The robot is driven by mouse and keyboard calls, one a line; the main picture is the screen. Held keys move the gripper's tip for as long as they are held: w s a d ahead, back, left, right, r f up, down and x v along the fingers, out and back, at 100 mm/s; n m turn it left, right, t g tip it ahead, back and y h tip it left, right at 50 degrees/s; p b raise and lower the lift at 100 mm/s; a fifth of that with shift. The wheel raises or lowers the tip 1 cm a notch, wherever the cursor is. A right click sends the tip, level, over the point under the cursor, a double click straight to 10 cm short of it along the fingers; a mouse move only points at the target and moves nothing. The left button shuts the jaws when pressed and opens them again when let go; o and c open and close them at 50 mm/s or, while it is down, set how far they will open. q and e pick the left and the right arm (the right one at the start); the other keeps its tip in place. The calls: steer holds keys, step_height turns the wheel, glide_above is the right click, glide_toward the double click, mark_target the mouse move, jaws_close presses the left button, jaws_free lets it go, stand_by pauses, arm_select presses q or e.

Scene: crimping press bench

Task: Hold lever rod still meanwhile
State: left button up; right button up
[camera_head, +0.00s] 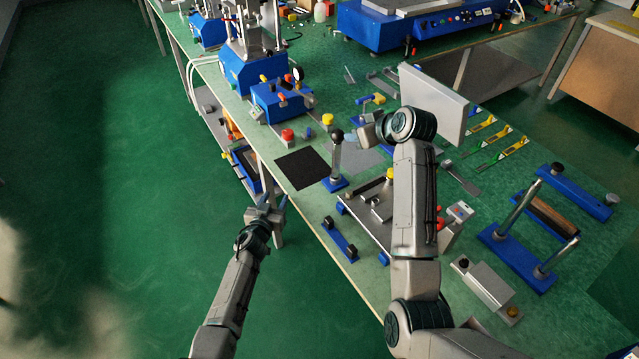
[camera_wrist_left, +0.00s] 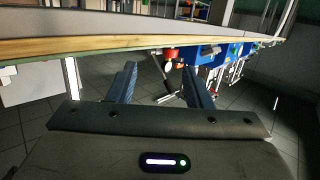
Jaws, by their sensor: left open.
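An upright grey rod with a black ball knob, which looks like the lever rod (camera_head: 336,157), stands on a small blue base near the bench's front edge. No gripper touches it. My left gripper (camera_head: 268,206) is lower left of the rod, just off the bench edge. It is open and empty, and its two separated blue fingers show in the left wrist view (camera_wrist_left: 160,76). My right arm reaches over the bench; its end (camera_head: 372,131) is right of the rod, and its fingers cannot be made out. The lever rod cannot be made out in the left wrist view.
A black mat (camera_head: 302,168) lies left of the rod. A metal plate fixture (camera_head: 371,206) and a blue bracket (camera_head: 340,238) sit nearer the front. Blue presses (camera_head: 253,73) stand behind. The bench edge (camera_wrist_left: 75,47) crosses the left wrist view. Floor left of the bench is clear.

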arm_select(q)
steer(key=w+d+r+h, duration=0.1)
steer(key=d+r, duration=0.3)
steer(key=m+h, duration=0.3)
steer(key=h, duration=0.1)
glide_toward(334, 163)
steer(key=x, duration=1.1)
steer(key=shift+w+d+r, duration=0.1)
steer(key=shift+d, duration=0.1)
